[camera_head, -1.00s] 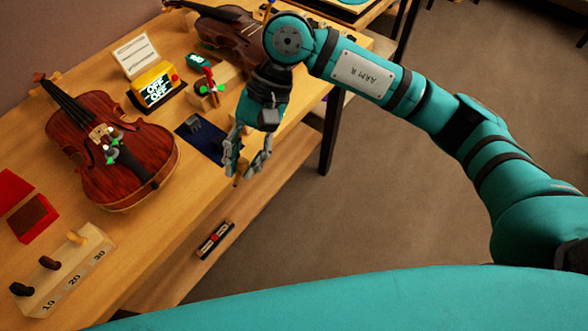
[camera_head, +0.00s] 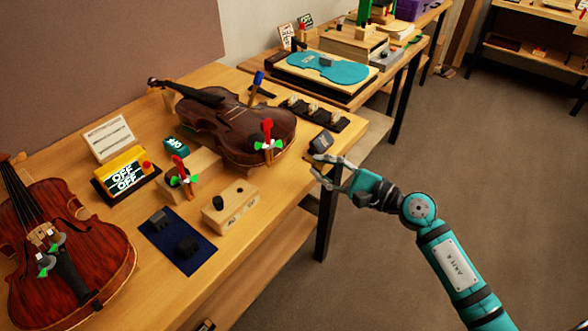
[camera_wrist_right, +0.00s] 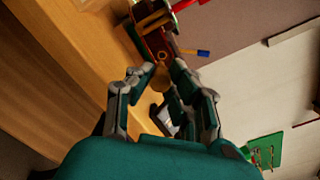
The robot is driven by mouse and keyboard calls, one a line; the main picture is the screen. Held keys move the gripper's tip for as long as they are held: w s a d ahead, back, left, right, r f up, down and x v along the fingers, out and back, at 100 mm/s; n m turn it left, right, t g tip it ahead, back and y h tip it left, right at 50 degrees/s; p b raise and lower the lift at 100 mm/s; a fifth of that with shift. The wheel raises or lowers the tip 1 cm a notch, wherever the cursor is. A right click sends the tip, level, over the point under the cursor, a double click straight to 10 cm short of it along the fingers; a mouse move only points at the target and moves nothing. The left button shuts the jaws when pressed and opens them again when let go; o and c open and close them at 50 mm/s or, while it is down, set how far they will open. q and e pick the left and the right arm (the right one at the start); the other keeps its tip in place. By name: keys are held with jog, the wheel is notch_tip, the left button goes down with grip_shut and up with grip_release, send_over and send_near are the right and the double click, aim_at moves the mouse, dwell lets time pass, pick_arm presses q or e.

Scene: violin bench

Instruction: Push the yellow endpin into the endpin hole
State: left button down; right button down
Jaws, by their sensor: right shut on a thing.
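My right gripper (camera_head: 320,163) is at the table's right edge, near the lower end of the dark brown violin (camera_head: 225,122). In that view the gripper (camera_wrist_right: 163,78) points at the violin's red-brown end, where a small round ring, which looks like the endpin hole (camera_wrist_right: 162,55), lies just beyond the fingertips. I cannot tell whether the pin touches it. My left gripper is out of view.
A dark block (camera_head: 320,142) stands just behind my right fingers. Clamps with red handles (camera_head: 267,135) are near the violin. A wooden block (camera_head: 230,207), a blue mat (camera_head: 185,245) and a second violin (camera_head: 75,245) lie to the left. Open floor is at right.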

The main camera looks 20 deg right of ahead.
jog(key=shift+w+d+f, duration=0.1)
jog(key=shift+d+f, duration=0.1)
jog(key=shift+d, duration=0.25)
jog(key=shift+w+a, duration=0.15)
jog(key=shift+x, duration=2.6)
jog(key=shift+b, duration=0.55)
jog(key=shift+x, duration=2.1)
